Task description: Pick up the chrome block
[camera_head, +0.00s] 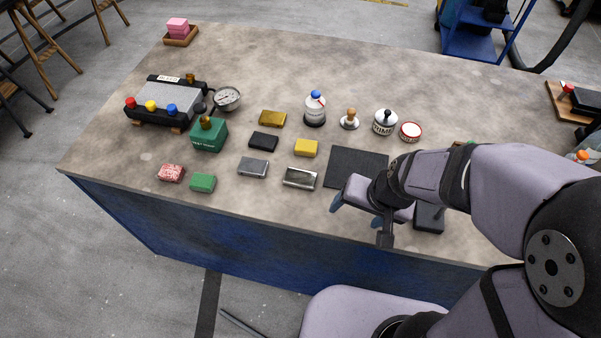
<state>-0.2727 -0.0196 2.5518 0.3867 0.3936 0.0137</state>
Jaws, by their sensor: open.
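The chrome block (299,178) looks shiny and silvery with dark reflections. It lies flat near the table's front edge, just left of a black mat. A duller grey block (252,167) lies just left of the chrome one.
Near the chrome block lie a yellow block (306,148), a black block (263,141), a green block (202,183) and a red speckled block (171,173). The black mat (350,160) looks empty where visible. Behind stand a bottle (315,110), a stamp (349,120) and tins (384,122).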

